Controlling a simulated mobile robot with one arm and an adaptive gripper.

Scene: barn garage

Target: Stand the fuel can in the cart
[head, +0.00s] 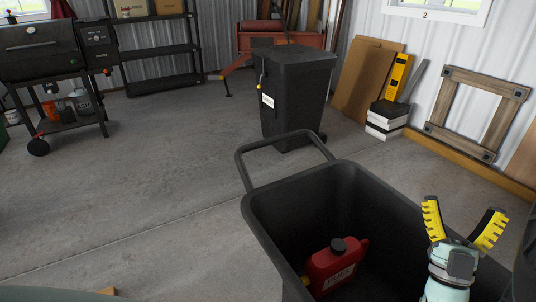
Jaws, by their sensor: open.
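The red fuel can (336,267), with a black cap and a white label, is inside the black cart (253,217).
The cart's handle (243,165) points toward a black wheeled bin (292,95). A grill (42,62) and black shelves (155,52) stand at the back left. A wooden frame (476,113) leans on the right wall.

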